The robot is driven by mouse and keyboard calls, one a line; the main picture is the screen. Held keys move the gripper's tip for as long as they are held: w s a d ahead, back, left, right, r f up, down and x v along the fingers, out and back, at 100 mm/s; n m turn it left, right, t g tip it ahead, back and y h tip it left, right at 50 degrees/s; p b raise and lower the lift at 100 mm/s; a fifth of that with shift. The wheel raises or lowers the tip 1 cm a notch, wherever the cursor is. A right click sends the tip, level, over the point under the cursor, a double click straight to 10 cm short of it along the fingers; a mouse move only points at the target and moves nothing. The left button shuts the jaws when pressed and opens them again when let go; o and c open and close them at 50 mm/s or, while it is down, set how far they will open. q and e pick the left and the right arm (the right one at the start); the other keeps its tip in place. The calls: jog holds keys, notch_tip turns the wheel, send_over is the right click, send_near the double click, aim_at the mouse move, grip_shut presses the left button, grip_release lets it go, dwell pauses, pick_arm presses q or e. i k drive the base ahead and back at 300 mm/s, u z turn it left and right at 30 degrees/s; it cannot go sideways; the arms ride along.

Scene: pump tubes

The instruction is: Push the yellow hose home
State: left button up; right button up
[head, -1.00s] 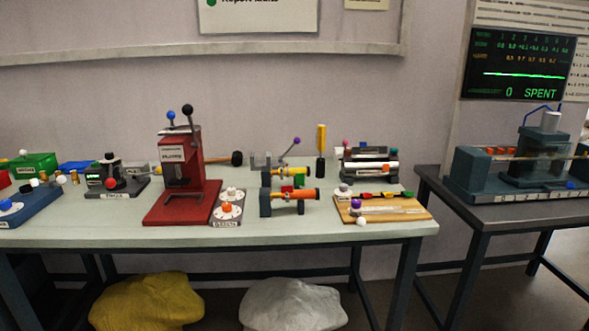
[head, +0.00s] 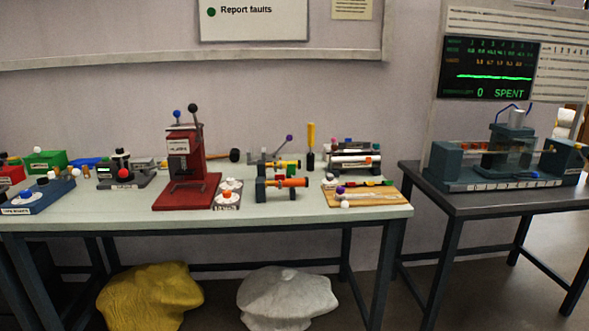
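A small yellow piece (head: 266,167) shows on a dark stand with green and red parts at the middle of the long bench. I cannot tell whether it is the yellow hose or how far in it sits. An orange tube (head: 292,182) lies level on a similar stand just in front of it. A pump-like machine (head: 512,150) with a pale cylinder on top and a blue tube stands on the dark table at the right. No yellow hose can be made out there. Neither gripper is in view.
The pale bench (head: 300,212) holds a red press (head: 187,170), a wooden board (head: 365,196) and several small devices. A gap separates it from the dark table (head: 480,203). A yellow sack (head: 150,296) and a white sack (head: 287,297) lie under the bench. A screen (head: 490,68) reads "0 SPENT".

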aim_at(281, 164)
jog(key=z, duration=1.05)
jog(key=i, duration=1)
jog(key=u, duration=0.3)
